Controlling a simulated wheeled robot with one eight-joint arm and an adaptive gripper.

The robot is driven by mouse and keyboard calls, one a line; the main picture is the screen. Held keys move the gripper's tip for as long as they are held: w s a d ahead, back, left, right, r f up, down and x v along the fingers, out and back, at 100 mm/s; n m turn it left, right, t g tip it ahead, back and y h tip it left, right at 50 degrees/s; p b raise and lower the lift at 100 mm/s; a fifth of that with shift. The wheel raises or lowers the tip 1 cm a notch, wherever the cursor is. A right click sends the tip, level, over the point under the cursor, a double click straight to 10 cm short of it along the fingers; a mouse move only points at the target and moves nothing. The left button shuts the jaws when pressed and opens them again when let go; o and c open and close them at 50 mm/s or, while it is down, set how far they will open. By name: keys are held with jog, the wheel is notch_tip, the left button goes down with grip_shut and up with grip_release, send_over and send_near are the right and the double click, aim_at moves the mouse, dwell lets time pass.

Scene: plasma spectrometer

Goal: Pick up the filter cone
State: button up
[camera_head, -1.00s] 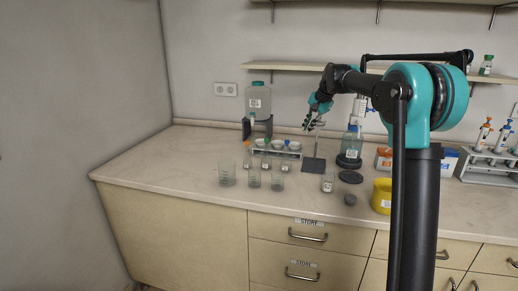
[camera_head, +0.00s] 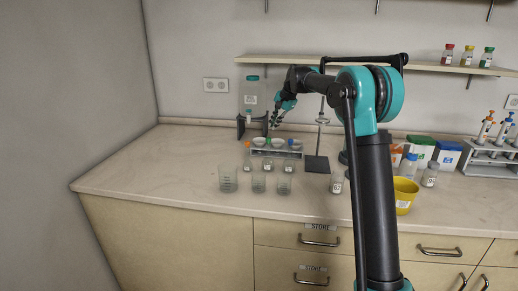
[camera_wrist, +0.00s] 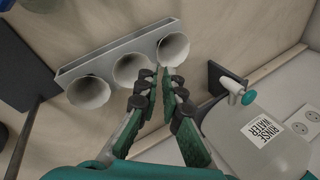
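Three white filter cones sit in a row in a grey rack (camera_wrist: 105,58): one at the left (camera_wrist: 88,92), one in the middle (camera_wrist: 131,70) and one at the right (camera_wrist: 173,48) in the wrist view. In the head view the rack (camera_head: 262,152) stands on the counter with the cones (camera_head: 276,142) in its top. My gripper (camera_wrist: 158,73) has a narrow gap between its fingertips and nothing between them. In the wrist view the tips lie between the middle and right cones. In the head view my gripper (camera_head: 274,124) is above the rack.
A rinse water bottle (camera_wrist: 262,135) stands beside the rack, behind it in the head view (camera_head: 252,95). Several beakers (camera_head: 258,183) and small vials stand in front. A stand with a dark base (camera_head: 316,164) is to the right, and a yellow container (camera_head: 404,196) is farther right.

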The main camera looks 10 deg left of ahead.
send_near(264, 144)
jog(key=x, duration=0.3)
jog(key=shift+w+d, duration=0.1)
jog(key=shift+w, duration=0.05)
jog(key=shift+s+x, duration=0.1)
jog(key=shift+x, duration=1.15)
jog(key=shift+s+x, duration=0.15)
jog(key=shift+x, duration=1.15)
grip_shut()
jog(key=shift+r, duration=0.1)
